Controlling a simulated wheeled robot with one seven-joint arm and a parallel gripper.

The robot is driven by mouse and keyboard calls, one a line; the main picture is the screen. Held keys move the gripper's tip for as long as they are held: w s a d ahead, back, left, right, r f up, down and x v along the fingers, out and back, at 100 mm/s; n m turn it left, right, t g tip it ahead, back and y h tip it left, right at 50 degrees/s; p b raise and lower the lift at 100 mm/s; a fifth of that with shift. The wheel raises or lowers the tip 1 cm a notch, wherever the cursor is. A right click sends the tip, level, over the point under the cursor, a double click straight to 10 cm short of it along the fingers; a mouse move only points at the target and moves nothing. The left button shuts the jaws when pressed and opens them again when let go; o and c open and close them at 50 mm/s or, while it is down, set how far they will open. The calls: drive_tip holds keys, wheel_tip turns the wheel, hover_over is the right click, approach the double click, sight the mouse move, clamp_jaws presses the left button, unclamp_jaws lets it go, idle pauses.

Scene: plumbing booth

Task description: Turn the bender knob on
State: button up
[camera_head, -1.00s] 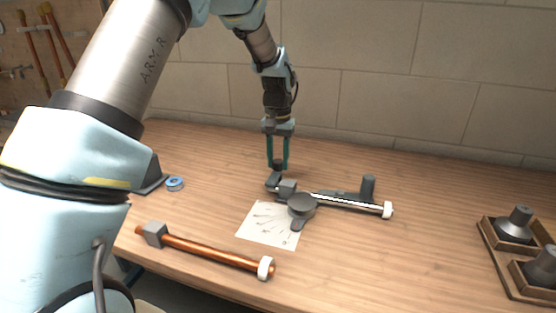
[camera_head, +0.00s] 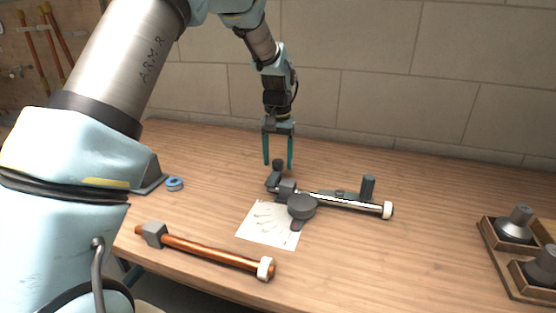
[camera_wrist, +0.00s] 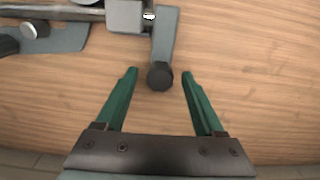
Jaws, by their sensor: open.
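The grey bender (camera_head: 340,194) lies on the wooden table with a white-ended pale tube along it. Its dark round knob (camera_head: 278,165) stands up at its left end. In the wrist view the knob (camera_wrist: 160,76) is at the end of a flat grey arm (camera_wrist: 165,35). My gripper (camera_head: 278,162) points down over the knob with its two green fingers spread. In the wrist view my gripper (camera_wrist: 160,73) has a fingertip on each side of the knob, with a gap on both sides. Nothing is held.
A copper pipe (camera_head: 210,249) with a grey block and white end lies in front. A paper sheet (camera_head: 262,226) lies partly under the bender's round disc (camera_head: 301,206). A blue tape roll (camera_head: 174,184) is at left, a wooden tray (camera_head: 492,246) at right.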

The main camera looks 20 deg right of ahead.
sight(278, 160)
wheel_tip(278, 160, up, 10)
drive_tip(key=b, duration=0.1)
drive_tip(key=shift+r+b, duration=0.25)
drive_tip(key=shift+b, duration=0.15)
drive_tip(key=a+f+n, duration=0.2)
drive_tip(key=a, duration=0.9)
drive_tip(key=a+f+n, duration=0.2)
drive_tip(key=a, duration=1)
drive_tip(key=s+a+f+n, duration=0.1)
drive_tip(key=s+a+f, duration=0.1)
drive_tip(key=s+a, duration=0.3)
drive_tip(key=s+a+f+n+t, duration=0.1)
drive_tip(key=s+a+f+n, duration=0.1)
drive_tip(key=s+a, duration=0.4)
drive_tip(key=a, duration=0.2)
drive_tip(key=shift+a+f+t, duration=0.3)
drive_tip(key=shift+a, duration=0.1)
